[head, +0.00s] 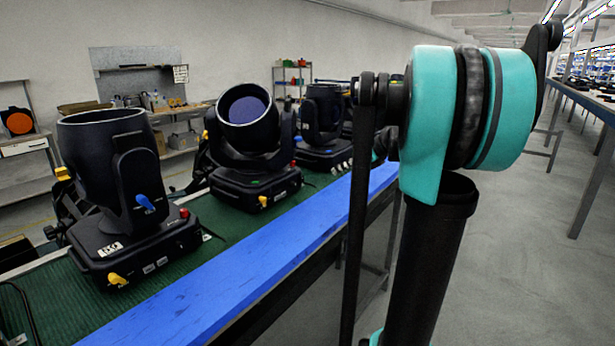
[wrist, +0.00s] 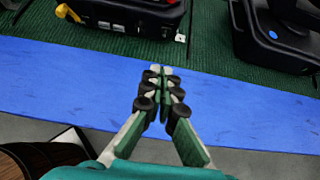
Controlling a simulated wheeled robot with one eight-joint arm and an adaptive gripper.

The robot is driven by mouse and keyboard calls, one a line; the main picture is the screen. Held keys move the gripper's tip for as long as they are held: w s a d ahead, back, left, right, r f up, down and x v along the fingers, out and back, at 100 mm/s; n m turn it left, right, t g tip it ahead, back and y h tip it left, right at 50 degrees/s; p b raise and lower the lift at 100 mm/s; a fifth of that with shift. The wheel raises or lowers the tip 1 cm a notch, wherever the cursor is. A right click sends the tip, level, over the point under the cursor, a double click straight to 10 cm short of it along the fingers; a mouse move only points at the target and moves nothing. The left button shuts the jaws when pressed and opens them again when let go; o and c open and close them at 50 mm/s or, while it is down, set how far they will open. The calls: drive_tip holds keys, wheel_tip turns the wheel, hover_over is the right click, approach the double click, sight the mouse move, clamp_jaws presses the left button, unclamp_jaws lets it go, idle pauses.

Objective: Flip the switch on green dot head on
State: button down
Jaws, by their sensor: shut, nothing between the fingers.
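The head with a small green dot (head: 254,184) on its base is the second black moving head (head: 245,115) in the row, in the head view. A yellow lever (head: 263,201) sits on the front of its base; its switch is too small to make out. My gripper (wrist: 160,70) is shut and empty in the wrist view. It is over the blue strip (wrist: 75,75), its tips near the green belt edge, apart from the black bases. The gripper is hidden in the head view.
In the wrist view, a base with a yellow lever (wrist: 67,12) is left and one with a blue dot (wrist: 273,34) right. Green belt (wrist: 208,45) lies clear between them.

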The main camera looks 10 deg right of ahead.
sight(302, 176)
drive_tip(key=x, duration=1)
drive_tip(key=shift+a+f, duration=0.1)
drive_tip(key=shift+a, duration=0.05)
drive_tip(key=shift+w+a+r, duration=0.15)
drive_tip(key=shift+w+a, duration=0.4)
drive_tip(key=shift+w, duration=0.05)
drive_tip(key=shift+w+a+r, duration=0.15)
drive_tip(key=shift+w+a, duration=0.6)
drive_tip(key=shift+w, duration=0.05)
drive_tip(key=shift+r, duration=0.1)
drive_tip(key=shift+w+a+r, duration=0.15)
drive_tip(key=shift+w+a, duration=0.1)
drive_tip(key=shift+a, duration=0.15)
drive_tip(key=shift+w+a+r+g+h, duration=0.2)
drive_tip(key=shift+w+g+h, duration=0.15)
drive_tip(key=shift+g+h, duration=0.55)
drive_tip(key=shift+r, duration=0.15)
